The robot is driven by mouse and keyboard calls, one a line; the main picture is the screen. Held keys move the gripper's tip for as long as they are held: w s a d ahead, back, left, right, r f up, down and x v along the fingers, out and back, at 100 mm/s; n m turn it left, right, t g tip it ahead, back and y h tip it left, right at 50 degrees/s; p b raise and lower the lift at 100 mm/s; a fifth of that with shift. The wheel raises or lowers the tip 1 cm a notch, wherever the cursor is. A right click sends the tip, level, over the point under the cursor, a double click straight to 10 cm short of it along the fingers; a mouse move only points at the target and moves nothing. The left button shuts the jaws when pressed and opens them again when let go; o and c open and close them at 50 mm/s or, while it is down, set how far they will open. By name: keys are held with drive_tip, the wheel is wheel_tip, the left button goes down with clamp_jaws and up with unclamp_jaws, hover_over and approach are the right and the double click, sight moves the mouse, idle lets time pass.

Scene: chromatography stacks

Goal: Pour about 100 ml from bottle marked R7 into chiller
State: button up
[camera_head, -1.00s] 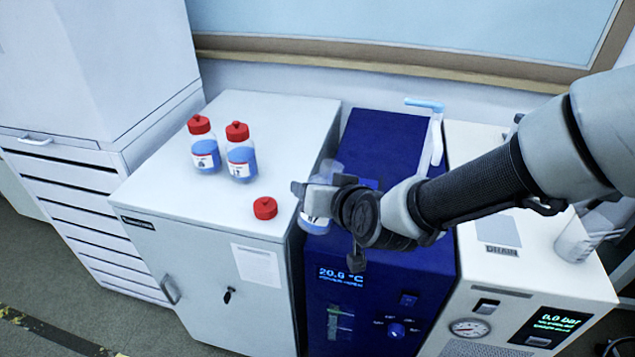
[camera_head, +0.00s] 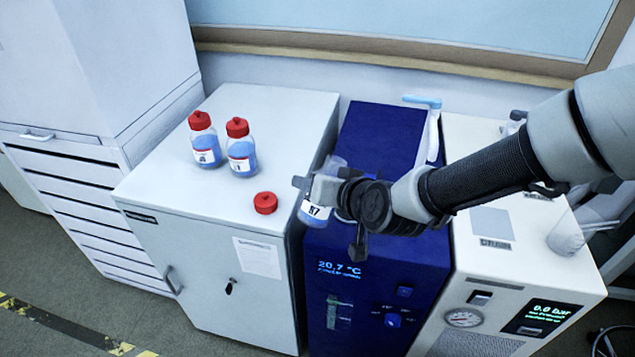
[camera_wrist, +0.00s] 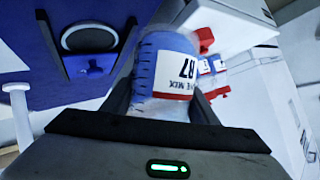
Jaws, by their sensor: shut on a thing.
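My gripper (camera_head: 318,188) is shut on a clear bottle (camera_head: 313,212) with blue liquid and a label reading R7. In the wrist view the bottle (camera_wrist: 170,65) sits between the fingers, its label upside down in the picture. Its mouth is not clearly visible. The chiller (camera_head: 385,135) is the dark blue box with a 20.7 °C display. The bottle is above the chiller's left edge, near the white cabinet. In the wrist view, the chiller top (camera_wrist: 45,85) shows a round ringed opening (camera_wrist: 90,38) beside the bottle.
Two red-capped bottles (camera_head: 205,150) (camera_head: 241,155) and a loose red cap (camera_head: 265,202) stand on the white cabinet (camera_head: 170,185). A white unit (camera_head: 490,265) with a gauge and 0.0 bar display adjoins the chiller's right side. A wall (camera_head: 250,66) is behind.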

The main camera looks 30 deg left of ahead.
drive_tip(key=shift+r+p, duration=0.1)
drive_tip(key=shift+p, duration=0.5)
drive_tip(key=shift+s+a+m+g+p, duration=0.1)
drive_tip(key=shift+s+m+g+p, duration=0.15)
drive_tip(key=shift+m+g+p, duration=0.3)
drive_tip(key=shift+s, duration=0.1)
drive_tip(key=shift+f, duration=0.25)
drive_tip(key=shift+s+a+g+p, duration=0.1)
drive_tip(key=shift+g+p, duration=0.15)
drive_tip(key=shift+p, duration=0.25)
drive_tip(key=shift+s+f+m+g+y+p, duration=0.15)
drive_tip(key=shift+m+g+y+p, duration=0.15)
drive_tip(key=shift+m, duration=0.15)
drive_tip(key=shift+s+a+f+m+g+p, duration=0.1)
drive_tip(key=shift+s+f+m+g+p, duration=0.1)
drive_tip(key=shift+m+g+p, duration=0.15)
idle(0.4)
